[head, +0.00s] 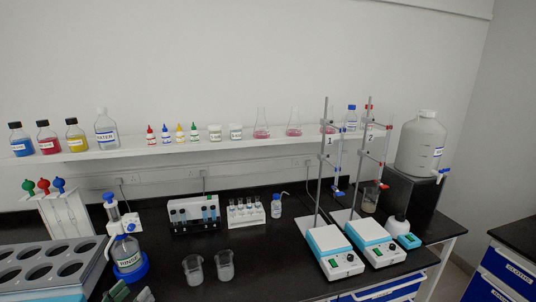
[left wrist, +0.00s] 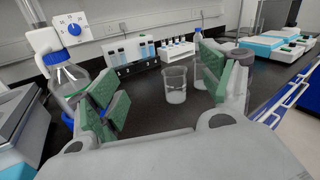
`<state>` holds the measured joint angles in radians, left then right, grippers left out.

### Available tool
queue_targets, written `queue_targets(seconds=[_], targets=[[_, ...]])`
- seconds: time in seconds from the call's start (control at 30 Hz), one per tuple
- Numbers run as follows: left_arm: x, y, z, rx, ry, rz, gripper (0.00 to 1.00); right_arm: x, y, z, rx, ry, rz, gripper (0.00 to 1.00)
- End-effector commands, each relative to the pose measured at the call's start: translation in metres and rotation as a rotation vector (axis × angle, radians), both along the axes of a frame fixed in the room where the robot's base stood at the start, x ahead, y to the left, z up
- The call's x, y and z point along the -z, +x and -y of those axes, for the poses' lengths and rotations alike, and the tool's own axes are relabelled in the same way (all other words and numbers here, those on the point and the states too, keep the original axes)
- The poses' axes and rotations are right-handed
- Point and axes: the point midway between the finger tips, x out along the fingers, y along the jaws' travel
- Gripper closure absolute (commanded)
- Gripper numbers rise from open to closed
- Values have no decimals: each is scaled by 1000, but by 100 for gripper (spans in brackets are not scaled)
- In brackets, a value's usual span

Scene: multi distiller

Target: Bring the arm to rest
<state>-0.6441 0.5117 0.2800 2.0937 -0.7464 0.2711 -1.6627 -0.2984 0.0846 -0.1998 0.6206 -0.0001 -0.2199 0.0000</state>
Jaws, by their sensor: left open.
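My left gripper (head: 132,292) shows at the bottom edge of the head view, in front of the black bench. In the left wrist view its green-padded fingers (left wrist: 158,88) stand wide apart with nothing held. A clear glass beaker (head: 193,269) stands upright on the bench beyond the gripper. In the left wrist view a beaker (left wrist: 175,85) shows in the gap between the fingers, apart from them. A second beaker (head: 224,265) stands just to its right. My right gripper is not in view.
A blue-based rinse bottle dispenser (head: 127,253) stands left of the beakers. A grey rack with round holes (head: 45,266) is at far left. Tube racks (head: 194,214) stand at the back. Two stirrers (head: 331,252) with stands are at right. The bench between beakers and stirrers is clear.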

Motion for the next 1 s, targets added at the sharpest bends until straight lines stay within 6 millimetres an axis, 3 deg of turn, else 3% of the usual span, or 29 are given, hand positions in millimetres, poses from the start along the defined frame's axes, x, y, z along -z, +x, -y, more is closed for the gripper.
queue_targets(seconds=[0.27,0.47,1.0], targets=[[0,5,-5,-109,-199,-54,20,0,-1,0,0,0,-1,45],[6,7,-11,-244,-457,-121,20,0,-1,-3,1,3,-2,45],[47,-12,-9,-630,-1198,-312,20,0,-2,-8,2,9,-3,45]])
